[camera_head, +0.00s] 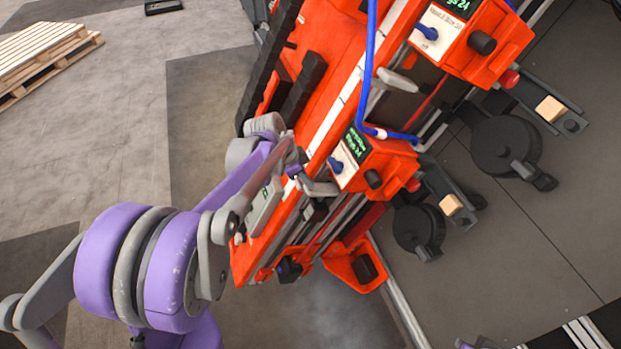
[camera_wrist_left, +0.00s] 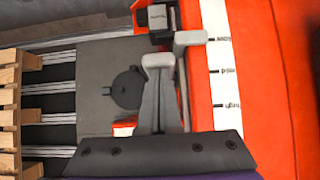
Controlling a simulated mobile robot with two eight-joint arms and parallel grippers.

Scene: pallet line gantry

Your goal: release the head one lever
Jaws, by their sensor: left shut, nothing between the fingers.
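Two orange heads with green displays sit on the orange gantry. The nearer head (camera_head: 372,162) has a pale grey lever (camera_head: 323,189) at its left side. The farther head (camera_head: 482,42) has a similar lever (camera_head: 398,82). The display text is too small to tell which is head one. My left gripper (camera_head: 304,181) is close beside the nearer lever, partly hidden by my arm. In the left wrist view its fingers (camera_wrist_left: 158,64) are shut and empty. A pale grey lever (camera_wrist_left: 190,38) stands just right of them; contact cannot be told. My right gripper is not in view.
A blue hose (camera_head: 368,60) runs down to the nearer head. The orange gantry beam (camera_wrist_left: 250,80) with a white marked strip (camera_wrist_left: 220,70) lies to the right in the wrist view. A wooden pallet (camera_head: 45,55) rests far left. Grey floor (camera_head: 130,120) there is clear.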

